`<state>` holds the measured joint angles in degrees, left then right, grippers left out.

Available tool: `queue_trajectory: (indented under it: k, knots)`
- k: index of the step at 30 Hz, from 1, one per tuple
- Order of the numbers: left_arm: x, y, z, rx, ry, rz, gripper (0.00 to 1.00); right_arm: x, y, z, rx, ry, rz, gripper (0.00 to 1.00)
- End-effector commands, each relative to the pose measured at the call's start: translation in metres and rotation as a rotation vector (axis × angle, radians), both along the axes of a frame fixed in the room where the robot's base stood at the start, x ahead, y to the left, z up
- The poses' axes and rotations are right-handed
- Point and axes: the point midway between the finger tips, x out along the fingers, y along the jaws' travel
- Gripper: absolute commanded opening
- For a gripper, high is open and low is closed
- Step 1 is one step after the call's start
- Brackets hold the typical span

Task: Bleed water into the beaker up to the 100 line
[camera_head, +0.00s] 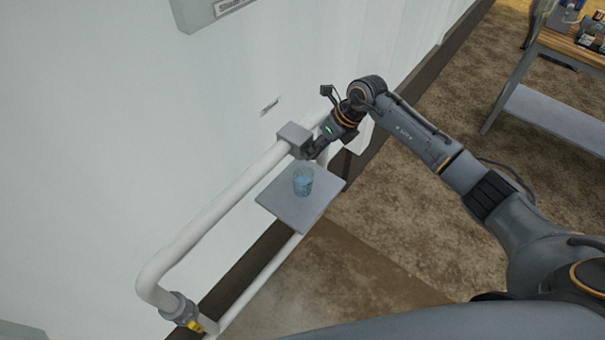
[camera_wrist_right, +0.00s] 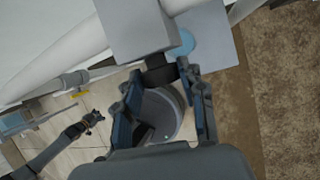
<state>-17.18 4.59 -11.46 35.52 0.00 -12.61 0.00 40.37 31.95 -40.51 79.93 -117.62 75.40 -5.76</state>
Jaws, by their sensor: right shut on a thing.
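A clear beaker (camera_head: 303,181) with bluish water stands upright on a grey shelf (camera_head: 300,219) below the pipe. Its markings are too small to read. In the right wrist view, a blue round patch (camera_wrist_right: 208,47) on the shelf looks like the beaker's water, partly hidden by the grey valve box. My right gripper (camera_head: 311,153) is at the grey valve box (camera_head: 294,138) on the white pipe, beside and above the beaker. It is shut on a dark valve handle (camera_wrist_right: 160,72). My left gripper (camera_wrist_right: 94,119) shows small in the right wrist view; its jaws are unclear.
The white pipe (camera_head: 222,207) runs along the pale wall to a yellow-handled valve (camera_head: 196,326) at lower left. A workbench (camera_head: 560,46) with items stands at upper right. Open brown floor (camera_head: 400,225) lies right of the shelf.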

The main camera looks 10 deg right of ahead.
Motion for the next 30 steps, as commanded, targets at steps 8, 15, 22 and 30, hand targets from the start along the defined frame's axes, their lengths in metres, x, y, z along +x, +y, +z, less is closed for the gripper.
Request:
queue_trajectory:
  k: [8, 15, 22, 30]
  knots:
    - [0.0, 0.0, 0.0, 0.0, 0.0, 0.0, 0.0, 0.0, -0.002, 0.0, -0.006, 0.0, -0.001, 0.67]
    - [0.0, 0.0, 0.0, 0.0, 0.0, 0.0, 0.0, -0.001, -0.001, -0.001, -0.005, 0.0, 0.0, 0.67]
    - [0.0, 0.0, 0.0, 0.0, 0.0, 0.0, 0.0, -0.003, -0.007, 0.013, -0.007, -0.002, -0.001, 0.67]
    - [0.0, 0.0, 0.0, 0.0, 0.0, 0.0, 0.0, -0.014, -0.03, 0.064, -0.008, -0.004, -0.002, 0.67]
